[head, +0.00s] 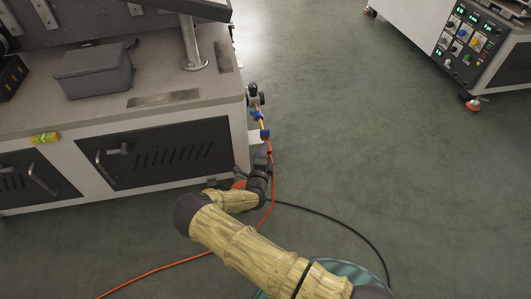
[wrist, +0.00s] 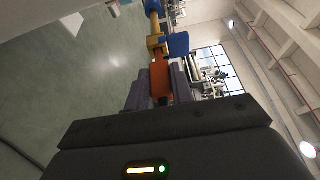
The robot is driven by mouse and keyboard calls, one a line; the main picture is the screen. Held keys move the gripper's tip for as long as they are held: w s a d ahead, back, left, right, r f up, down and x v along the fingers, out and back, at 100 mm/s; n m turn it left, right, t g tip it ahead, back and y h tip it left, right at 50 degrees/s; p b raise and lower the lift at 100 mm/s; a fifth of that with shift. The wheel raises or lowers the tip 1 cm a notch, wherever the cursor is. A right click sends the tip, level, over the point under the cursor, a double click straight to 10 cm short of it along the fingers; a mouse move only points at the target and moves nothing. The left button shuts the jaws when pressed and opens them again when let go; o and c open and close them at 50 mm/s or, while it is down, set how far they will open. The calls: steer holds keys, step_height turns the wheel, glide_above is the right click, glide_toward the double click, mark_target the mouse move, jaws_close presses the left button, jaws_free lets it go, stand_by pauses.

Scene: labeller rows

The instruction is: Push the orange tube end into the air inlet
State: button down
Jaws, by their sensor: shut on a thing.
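My gripper (head: 264,156) is beside the right corner of the machine cabinet. In the wrist view its purple-grey fingers (wrist: 161,88) are shut on the orange tube end (wrist: 160,76). The air inlet fitting, with yellow and blue parts (wrist: 155,42), lies straight ahead of the tube end and in line with it. The two look very close; I cannot tell whether they touch. In the head view the inlet assembly (head: 260,115) hangs at the cabinet's corner, just above my gripper. The orange tube (head: 170,264) trails from there across the floor.
The machine cabinet (head: 235,130) stands at the left, with a grey box (head: 93,70) on its top. A black cable (head: 340,222) curves over the floor. Another machine (head: 475,40) stands at the upper right. The floor between is clear.

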steer(key=shift+w, duration=0.1)
steer(key=c, duration=1.1)
jaws_free()
steer(key=s+p, duration=0.1)
steer(key=s, duration=0.4)
steer(key=s+a+p, duration=0.1)
steer(key=s+p, duration=0.1)
steer(key=s, duration=0.4)
steer(key=s+a+p, duration=0.1)
steer(key=s+p, duration=0.1)
steer(key=s, duration=0.4)
steer(key=shift+s, duration=0.15)
